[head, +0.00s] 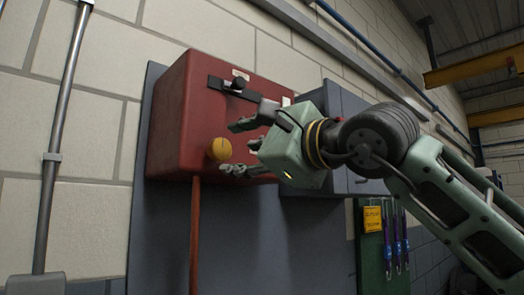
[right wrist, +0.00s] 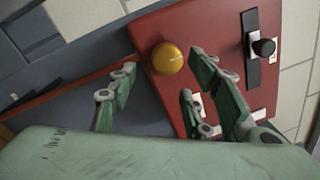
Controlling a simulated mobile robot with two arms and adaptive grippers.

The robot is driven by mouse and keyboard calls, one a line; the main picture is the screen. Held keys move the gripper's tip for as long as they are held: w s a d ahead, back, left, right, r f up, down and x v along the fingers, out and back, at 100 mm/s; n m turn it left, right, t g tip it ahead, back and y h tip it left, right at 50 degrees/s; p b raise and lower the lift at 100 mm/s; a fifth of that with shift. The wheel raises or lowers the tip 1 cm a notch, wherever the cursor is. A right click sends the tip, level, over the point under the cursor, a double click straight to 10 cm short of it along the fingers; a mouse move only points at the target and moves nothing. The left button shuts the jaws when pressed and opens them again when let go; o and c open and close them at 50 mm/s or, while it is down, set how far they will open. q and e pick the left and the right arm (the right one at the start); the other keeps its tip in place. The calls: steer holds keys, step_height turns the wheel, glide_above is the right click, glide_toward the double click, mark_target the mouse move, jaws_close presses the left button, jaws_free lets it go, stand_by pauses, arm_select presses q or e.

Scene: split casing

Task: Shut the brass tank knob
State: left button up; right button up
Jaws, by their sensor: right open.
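The brass tank knob (head: 220,149) is a round yellow knob on the lower front of a red box (head: 185,110) on the wall. It also shows in the right wrist view (right wrist: 167,58), in front of the fingers. My right gripper (head: 232,147) is open and empty, just to the right of the knob in the head view, with its fingers spread towards it. In the right wrist view its fingers (right wrist: 160,80) stand apart, and I see no contact with the knob. My left gripper is not in view.
A black bar with a dark knob (head: 238,83) sits on the upper front of the red box. A red pipe (head: 195,235) runs down from the box. A grey cabinet (head: 345,100) and a green board (head: 372,250) with tools stand to the right.

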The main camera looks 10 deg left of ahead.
steer(key=v, duration=0.5)
steer(key=shift+s+d+f, duration=0.2)
steer(key=shift+s+d, duration=0.05)
steer(key=shift+s, duration=0.05)
steer(key=shift+a, duration=0.1)
